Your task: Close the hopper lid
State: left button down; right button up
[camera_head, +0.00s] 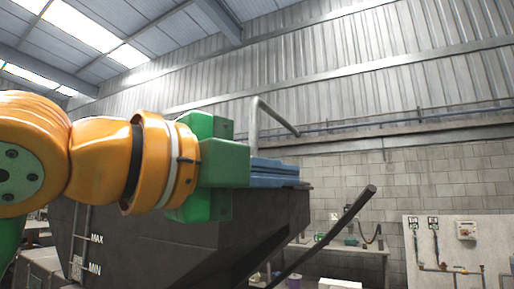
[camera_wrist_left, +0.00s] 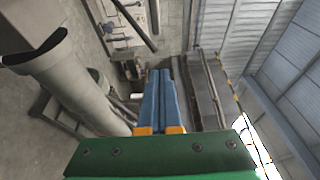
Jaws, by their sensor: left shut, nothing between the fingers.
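The dark grey hopper (camera_head: 170,245) fills the lower middle of the head view, with MAX and MIN marks on its left side. My left gripper (camera_head: 292,172) has a green body and blue fingers. It reaches rightward across the hopper's upper part, and the fingers are together and empty. They also point away from the camera in the left wrist view (camera_wrist_left: 160,76). I cannot make out the lid clearly; my arm and gripper hide much of the hopper's top. Whether the fingers touch anything cannot be told. My right gripper is not in view.
A bent grey pipe (camera_head: 256,120) rises behind the gripper. A black rod (camera_head: 340,220) slants up beside the hopper on the right. A bench (camera_head: 350,250) and a white panel with pipes (camera_head: 455,245) stand farther back. A large grey cylinder (camera_wrist_left: 75,85) is left in the wrist view.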

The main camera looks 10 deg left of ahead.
pick_arm(q)
jog(key=w+a+p, duration=0.2)
jog(key=w+a, duration=0.1)
jog(key=a, duration=0.4)
jog(key=shift+w+a, duration=0.35)
jog(key=shift+a, duration=0.05)
dwell(0.3)
